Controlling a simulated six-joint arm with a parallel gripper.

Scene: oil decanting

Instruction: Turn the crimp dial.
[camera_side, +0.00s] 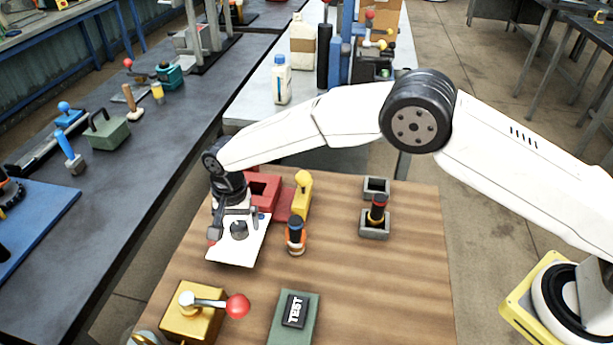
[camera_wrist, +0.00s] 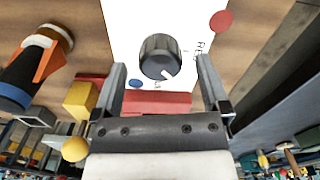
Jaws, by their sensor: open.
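The crimp dial (camera_side: 239,229) is a dark grey knob on a white panel (camera_side: 232,252) at the left of the wooden table. In the wrist view the dial (camera_wrist: 160,57) shows a white pointer mark at its lower right, and the panel carries a red dot, a blue dot and some lettering. My gripper (camera_side: 229,226) is over the panel, close to the dial. In the wrist view its two fingers (camera_wrist: 161,65) are spread wide, to the left and right of the dial, with gaps on both sides. I cannot tell how far their tips are above the panel.
A red box (camera_side: 262,190) and a yellow device (camera_side: 302,193) stand behind the panel. An orange and black bottle (camera_side: 296,236) is at its right. A yellow block with a red-knobbed lever (camera_side: 237,306) and a green TEST block (camera_side: 294,312) are in front.

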